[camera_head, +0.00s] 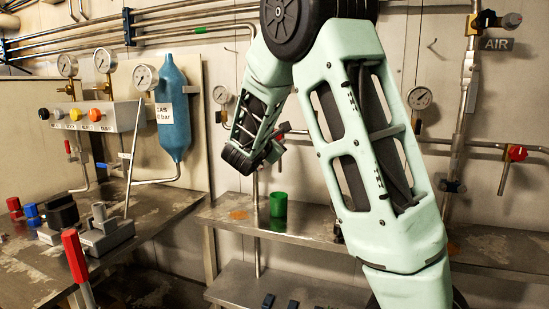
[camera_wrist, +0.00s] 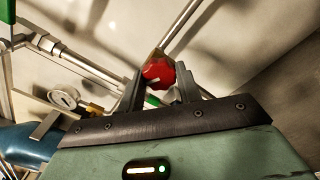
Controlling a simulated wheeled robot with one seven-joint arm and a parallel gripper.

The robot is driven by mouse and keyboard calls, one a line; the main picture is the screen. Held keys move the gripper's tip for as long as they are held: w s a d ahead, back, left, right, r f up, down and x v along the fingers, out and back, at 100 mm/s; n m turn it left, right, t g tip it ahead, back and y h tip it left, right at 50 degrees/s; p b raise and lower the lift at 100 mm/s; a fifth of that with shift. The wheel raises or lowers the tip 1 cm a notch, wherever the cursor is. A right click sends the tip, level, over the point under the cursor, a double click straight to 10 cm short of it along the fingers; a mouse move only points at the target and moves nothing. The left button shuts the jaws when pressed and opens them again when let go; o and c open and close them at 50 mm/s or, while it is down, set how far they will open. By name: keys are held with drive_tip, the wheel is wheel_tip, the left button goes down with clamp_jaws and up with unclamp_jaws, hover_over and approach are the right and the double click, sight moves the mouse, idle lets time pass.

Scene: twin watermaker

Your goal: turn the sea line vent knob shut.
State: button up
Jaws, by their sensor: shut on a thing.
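A red knob (camera_wrist: 158,72) sits at the end of a thin metal pipe in the wrist view. My gripper (camera_wrist: 161,76) has its two dark fingers on either side of this knob and is shut on it. In the head view my gripper (camera_head: 279,137) is at the back wall, above the rear bench, with a bit of red (camera_head: 284,127) showing at its fingers. Most of the knob is hidden there by the fingers. I cannot read a label or the knob's turn position.
A blue gas bottle (camera_head: 172,108) and several gauges stand left of my arm. A green cup-like object (camera_head: 278,205) is on the rear bench (camera_head: 320,228) below my gripper. Another red knob (camera_head: 516,152) is on the right wall pipe. A red-handled lever (camera_head: 75,257) rises at front left.

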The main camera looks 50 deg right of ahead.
drive_tip(key=m+b, duration=1.2)
drive_tip(key=b, duration=1.1)
drive_tip(key=shift+f+b, duration=0.1)
drive_tip(key=shift+b, duration=0.3)
drive_tip(key=shift+m, duration=0.3)
drive_tip(key=o, duration=1)
drive_tip(key=shift+c, duration=0.2)
drive_tip(key=shift+a+r, duration=0.1)
drive_tip(key=shift+r, duration=0.1)
drive_tip(key=p+v, duration=0.2)
drive_tip(key=v, duration=1.5)
drive_tip(key=shift+a, duration=0.15)
